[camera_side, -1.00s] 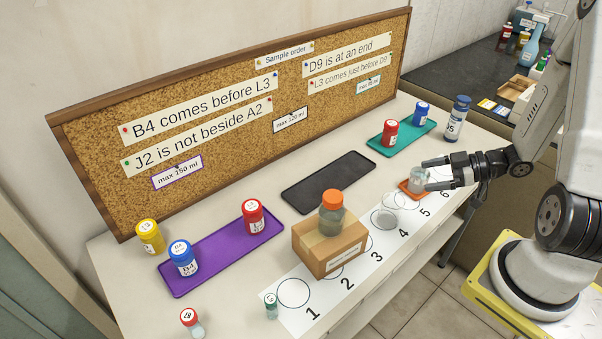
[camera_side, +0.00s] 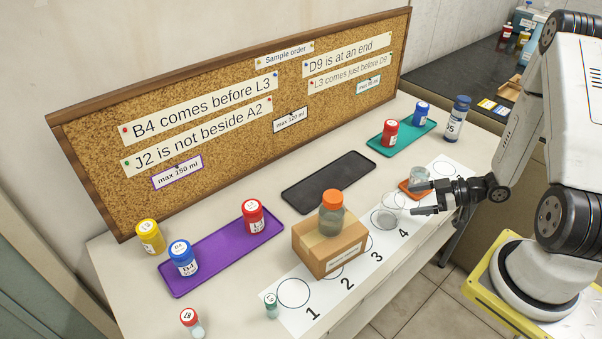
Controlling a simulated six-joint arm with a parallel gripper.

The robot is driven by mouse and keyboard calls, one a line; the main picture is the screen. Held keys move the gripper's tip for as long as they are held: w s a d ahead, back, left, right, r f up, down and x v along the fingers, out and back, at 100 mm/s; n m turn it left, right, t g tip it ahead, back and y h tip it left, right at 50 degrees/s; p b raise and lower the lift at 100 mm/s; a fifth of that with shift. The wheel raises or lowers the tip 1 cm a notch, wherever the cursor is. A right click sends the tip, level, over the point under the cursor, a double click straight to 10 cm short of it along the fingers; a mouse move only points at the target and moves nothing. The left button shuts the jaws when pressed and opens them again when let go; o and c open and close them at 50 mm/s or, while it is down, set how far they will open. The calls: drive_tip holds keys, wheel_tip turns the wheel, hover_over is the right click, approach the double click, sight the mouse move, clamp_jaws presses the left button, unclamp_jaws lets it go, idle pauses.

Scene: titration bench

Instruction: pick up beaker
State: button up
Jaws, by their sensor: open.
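A round greyish glass item (camera_side: 384,218) lies on the numbered strip (camera_side: 319,295). A cardboard box (camera_side: 325,252) bears an orange-capped jar (camera_side: 331,216). The black tray (camera_side: 328,181) is empty. Purple (camera_side: 216,252) and teal (camera_side: 405,142) trays hold capped bottles.

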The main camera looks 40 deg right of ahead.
sight(393, 201)
drive_tip(key=shift+w+a+f, duration=0.25)
drive_tip(key=shift+w+a, duration=0.1)
drive_tip(key=shift+w, duration=0.05)
drive_tip(key=shift+x, duration=2.6)
drive_tip(key=shift+d, duration=0.15)
drive_tip(key=shift+w, duration=0.1)
drive_tip(key=c, duration=1.1)
